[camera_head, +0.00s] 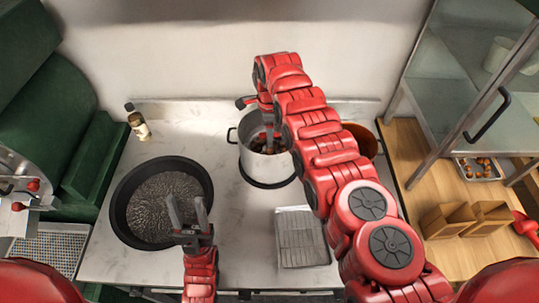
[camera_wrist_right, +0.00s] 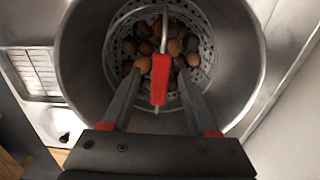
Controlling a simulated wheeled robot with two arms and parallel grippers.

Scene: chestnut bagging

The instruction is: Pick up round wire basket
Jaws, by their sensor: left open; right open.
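The round wire basket (camera_wrist_right: 207,62) is a perforated metal basket with a red handle (camera_wrist_right: 160,80), sitting inside a steel pot (camera_head: 252,155). Several brown chestnuts (camera_wrist_right: 142,64) lie in the basket. My right gripper (camera_wrist_right: 158,92) is open and reaches down into the pot, with its fingers on either side of the red handle. I cannot tell whether the fingers touch it. In the head view my right arm hides much of the pot and basket. My left gripper (camera_head: 187,205) is open and empty over the near right part of a black pan (camera_head: 120,205).
The pan holds dark grains. A small bottle (camera_head: 139,124) stands behind it. A metal rack tray (camera_head: 300,240) lies in front of the pot. An orange-brown pot (camera_head: 362,139) is partly hidden behind my right arm. Paper bags (camera_head: 447,220) stand on the wooden counter at right.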

